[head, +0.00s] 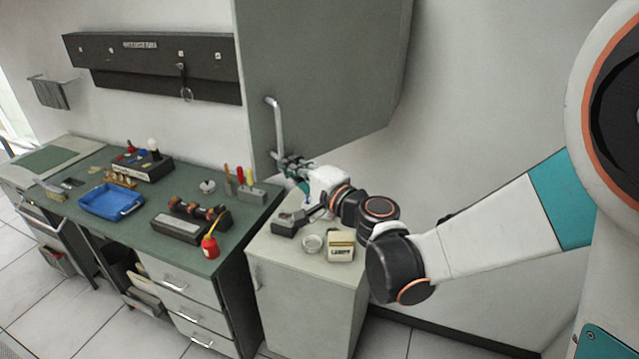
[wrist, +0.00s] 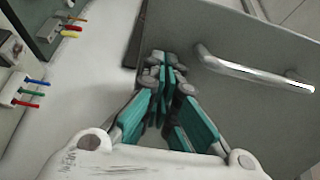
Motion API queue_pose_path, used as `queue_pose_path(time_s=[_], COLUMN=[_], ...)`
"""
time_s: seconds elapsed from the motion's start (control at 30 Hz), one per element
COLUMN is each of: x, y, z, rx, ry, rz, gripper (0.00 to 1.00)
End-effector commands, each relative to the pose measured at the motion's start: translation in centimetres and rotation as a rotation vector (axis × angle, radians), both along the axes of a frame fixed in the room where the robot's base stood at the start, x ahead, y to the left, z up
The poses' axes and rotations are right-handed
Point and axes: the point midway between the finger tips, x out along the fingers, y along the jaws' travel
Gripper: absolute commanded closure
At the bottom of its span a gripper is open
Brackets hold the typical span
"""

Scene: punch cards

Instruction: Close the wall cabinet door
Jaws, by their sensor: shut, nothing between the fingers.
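The grey wall cabinet door (head: 330,70) fills the upper middle of the head view, with a curved metal handle (head: 277,125) near its left edge. I cannot tell its exact opening angle. In the wrist view the door (wrist: 240,120) is a large grey panel, with the handle (wrist: 255,72) to the right of my fingers. My gripper (head: 282,162) is near the door's lower left corner, just below the handle. In the wrist view my gripper (wrist: 166,62) has its teal fingers together and empty, beside the handle and not around it. Contact with the panel cannot be told.
Below stands a pale low cabinet (head: 310,290) with a small box (head: 341,245) and a glass dish (head: 312,243) on top. A green workbench (head: 150,235) with a blue tray (head: 112,201) and tools is to the left. A dark key rack (head: 150,62) hangs on the wall.

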Motion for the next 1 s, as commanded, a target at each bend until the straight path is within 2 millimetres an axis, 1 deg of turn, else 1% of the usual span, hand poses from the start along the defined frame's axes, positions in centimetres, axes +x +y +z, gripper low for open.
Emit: queue_pose_path(time_s=[0.03,0.1,0.37,0.47,0.5,0.57,0.6,0.67,0.8,1.0], x=[0.7,2.0,7.2,9.7,10.6,12.1,13.2,15.0,19.2,24.7], y=[1.3,2.3,6.3,7.7,8.5,9.3,9.8,10.5,11.7,12.5], z=[-0.2,-0.2,-0.3,-0.3,-0.3,-0.3,-0.3,-0.3,-0.2,-0.1], rx=[0.000,0.000,0.000,0.000,0.000,0.000,0.000,0.000,0.000,0.000], ry=[0.000,0.000,0.000,0.000,0.000,0.000,0.000,0.000,0.000,0.000], rz=[-0.025,-0.059,-0.058,-0.059,-0.085,-0.135,-0.167,-0.219,-0.338,-0.486], gripper=[1.00,1.00,1.00,1.00,1.00,1.00,1.00,1.00,1.00,1.00])
